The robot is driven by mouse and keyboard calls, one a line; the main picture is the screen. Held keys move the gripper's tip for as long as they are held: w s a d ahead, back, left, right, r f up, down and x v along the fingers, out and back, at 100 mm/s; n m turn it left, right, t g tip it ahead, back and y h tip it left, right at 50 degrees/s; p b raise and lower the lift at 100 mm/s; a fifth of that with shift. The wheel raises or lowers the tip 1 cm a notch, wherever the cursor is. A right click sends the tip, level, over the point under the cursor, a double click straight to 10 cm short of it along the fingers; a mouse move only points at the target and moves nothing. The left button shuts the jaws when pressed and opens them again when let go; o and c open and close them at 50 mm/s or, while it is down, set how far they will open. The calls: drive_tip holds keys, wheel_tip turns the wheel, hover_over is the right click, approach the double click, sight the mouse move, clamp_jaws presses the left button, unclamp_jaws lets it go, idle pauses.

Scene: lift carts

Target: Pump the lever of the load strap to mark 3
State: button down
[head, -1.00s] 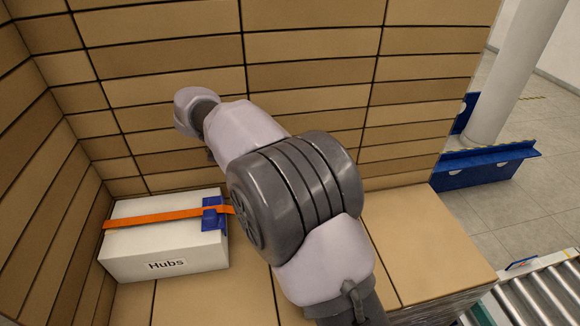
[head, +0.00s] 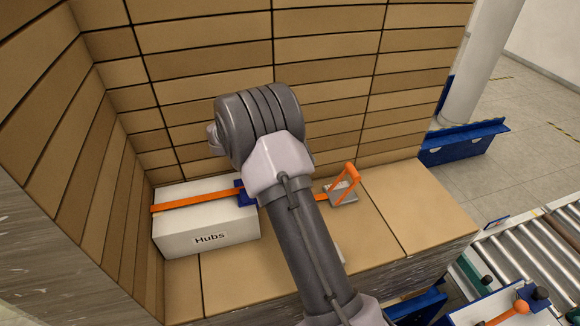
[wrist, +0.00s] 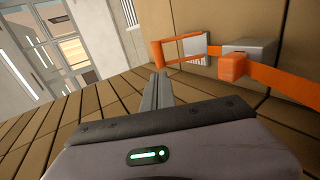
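The load strap (head: 195,201) is an orange band across a white box (head: 205,238) labelled "Hubs". A blue corner piece (head: 246,192) sits at the box's right edge. To the right, the strap meets a grey ratchet body (head: 343,193) with a raised, tilted orange lever (head: 353,171). In the wrist view the lever (wrist: 158,54), ratchet body (wrist: 250,48) and strap (wrist: 290,83) show beyond my gripper (wrist: 158,86). Its fingers look close together, with nothing visible between them and apart from the lever. In the head view my arm hides the gripper. I cannot read the mark number.
Stacked brown cartons (head: 210,60) form walls behind and at the left. The carton top (head: 420,215) right of the lever is clear. A roller conveyor (head: 535,255), a blue barrier (head: 463,143) and a white column (head: 485,60) stand at the right.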

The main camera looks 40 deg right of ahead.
sight(351, 169)
drive_tip(key=b+x, duration=0.2)
drive_tip(key=x, duration=1.2)
drive_tip(key=shift+s+d, duration=0.1)
drive_tip(key=shift+d, duration=0.15)
drive_tip(key=shift+s+d+f+t+y+p, duration=0.1)
drive_tip(key=shift+s+d+t+y+p, duration=0.1)
drive_tip(key=shift+d+y, duration=0.3)
drive_tip(key=shift+s+d+t+y+p, duration=0.1)
drive_tip(key=shift+s+d+y+p, duration=0.05)
drive_tip(key=shift+d+y, duration=0.3)
drive_tip(key=shift+s+d+f+t+y+p, duration=0.25)
drive_tip(key=shift+s+d+f+y, duration=0.15)
drive_tip(key=shift+d+f+y, duration=0.6)
drive_tip(key=shift+s+d+f+t+y+p, duration=0.35)
drive_tip(key=shift+d+f+y, duration=0.3)
drive_tip(key=shift+d+f, duration=0.75)
drive_tip(key=shift+s+d+f+t+y+p, duration=0.2)
drive_tip(key=shift+s+d+f+y, duration=0.25)
drive_tip(key=shift+d+f+y, duration=0.7)
drive_tip(key=shift+d+r+h, duration=0.15)
drive_tip(key=shift+d+h, duration=0.15)
drive_tip(key=shift+h, duration=0.05)
